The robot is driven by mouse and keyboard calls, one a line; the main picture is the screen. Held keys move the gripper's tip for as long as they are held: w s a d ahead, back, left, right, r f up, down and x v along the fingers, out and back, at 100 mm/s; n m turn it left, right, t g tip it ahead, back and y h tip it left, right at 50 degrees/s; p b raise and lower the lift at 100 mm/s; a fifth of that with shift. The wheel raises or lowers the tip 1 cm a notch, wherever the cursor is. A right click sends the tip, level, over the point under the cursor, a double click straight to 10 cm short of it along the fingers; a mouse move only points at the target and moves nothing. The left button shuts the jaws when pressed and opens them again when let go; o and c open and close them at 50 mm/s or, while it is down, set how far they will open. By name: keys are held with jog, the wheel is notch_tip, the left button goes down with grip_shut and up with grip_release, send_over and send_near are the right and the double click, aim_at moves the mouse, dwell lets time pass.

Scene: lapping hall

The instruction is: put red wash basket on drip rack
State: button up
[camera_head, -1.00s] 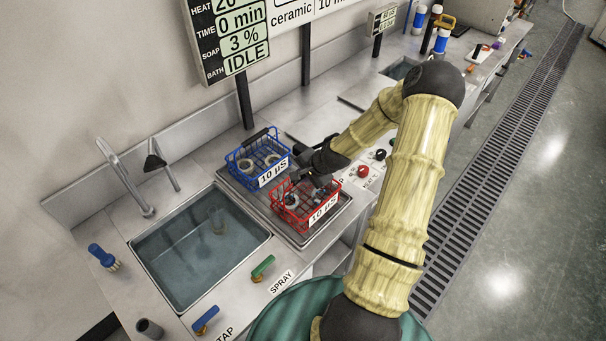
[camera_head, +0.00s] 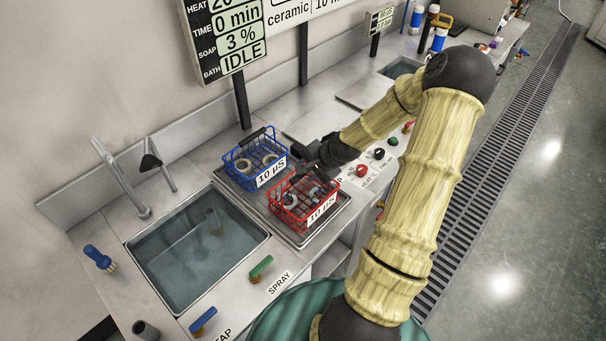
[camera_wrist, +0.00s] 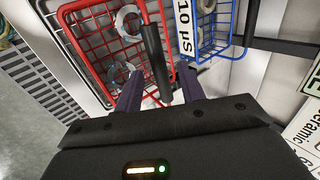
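The red wash basket (camera_head: 297,216) stands upright on a shallow grey tray (camera_head: 260,207), seemingly the drip rack, right of the sink. It holds grey rings and bears a "10 µS" label. In the wrist view the red basket (camera_wrist: 84,48) shows its black handle bar (camera_wrist: 153,50). My gripper (camera_wrist: 160,78) is open, its two dark fingers apart on either side of the handle bar's near end, with gaps beside it. In the head view my gripper (camera_head: 309,171) is at the basket's back right rim; its fingertips are hard to make out.
A blue basket (camera_head: 243,178) with rings, also labelled "10 µS", stands close behind the red one on the same tray. A water-filled sink (camera_head: 190,262) with a tap (camera_head: 122,180) lies to the left. Knobs (camera_head: 361,171) line the counter's front edge at right.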

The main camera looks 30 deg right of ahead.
jog(key=v, duration=0.7)
jog(key=shift+b, duration=0.35)
jog(key=shift+w+f, duration=0.1)
jog(key=s+a+r+n+g+h, duration=0.1)
jog(key=s+a+r+n+g, duration=0.1)
jog(key=s+a+n, duration=0.4)
jog(key=s+a+r+n+g+h, duration=0.1)
jog(key=s+a+r+n, duration=0.4)
jog(key=a, duration=0.6)
jog(key=s+n, duration=0.2)
jog(key=n, duration=0.1)
jog(key=shift+g, duration=0.4)
